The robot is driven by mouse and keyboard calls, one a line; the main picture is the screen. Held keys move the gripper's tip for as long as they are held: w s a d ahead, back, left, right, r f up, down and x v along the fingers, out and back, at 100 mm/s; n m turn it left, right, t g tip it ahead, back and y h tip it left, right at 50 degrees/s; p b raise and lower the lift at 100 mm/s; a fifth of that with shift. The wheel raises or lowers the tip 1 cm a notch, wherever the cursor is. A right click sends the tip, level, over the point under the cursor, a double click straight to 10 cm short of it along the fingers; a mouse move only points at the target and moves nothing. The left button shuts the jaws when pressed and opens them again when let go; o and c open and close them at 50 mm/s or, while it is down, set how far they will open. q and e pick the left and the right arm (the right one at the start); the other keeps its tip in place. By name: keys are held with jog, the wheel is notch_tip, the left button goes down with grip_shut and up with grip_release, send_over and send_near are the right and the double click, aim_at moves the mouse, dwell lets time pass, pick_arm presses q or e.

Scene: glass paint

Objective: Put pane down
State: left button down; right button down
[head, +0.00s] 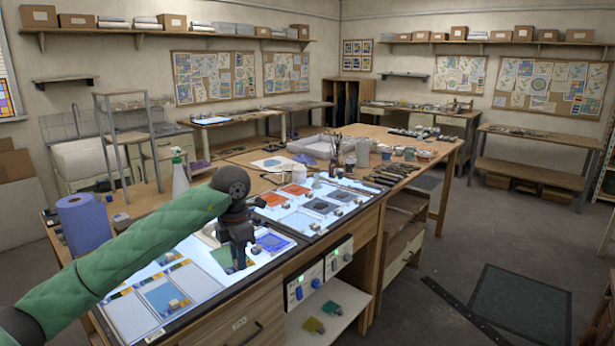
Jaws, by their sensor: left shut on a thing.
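My left gripper (239,265) points down over the near light table (205,308). It is shut on a pane, mostly hidden by the fingers. A green pane (221,257) shows right at the fingertips, but I cannot tell whether it is lifted or touching the lit surface. A blue pane (271,242) lies just to the right of the gripper. Pale blue panes (163,297) lie to its left on the same light table. My right gripper is not in view.
A second light table (322,222) with red, grey and pale panes lies beyond. A blue paper roll (84,224) and a spray bottle (180,178) stand behind my left arm. Tools and jars (362,153) crowd the bench's far right.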

aim_at(256, 266)
pick_arm(q)
jog(key=d+m, duration=0.1)
jog(key=s+d+f+m, duration=0.1)
jog(key=d+m, duration=0.2)
jog(key=shift+s+d+f+m, duration=0.3)
jog(key=shift+s+f, duration=0.05)
jog(key=s+d+f+m, duration=0.4)
jog(key=f+m, duration=0.1)
jog(key=m, duration=0.7)
jog(key=s+d+f+m, duration=0.3)
jog(key=s+f+m, duration=0.2)
jog(key=m, duration=0.6)
jog(key=w+a+n, duration=0.1)
jog(key=a, duration=0.6)
jog(key=w+a+f+n, duration=0.1)
jog(key=a, duration=0.7)
jog(key=shift+w+f, duration=0.25)
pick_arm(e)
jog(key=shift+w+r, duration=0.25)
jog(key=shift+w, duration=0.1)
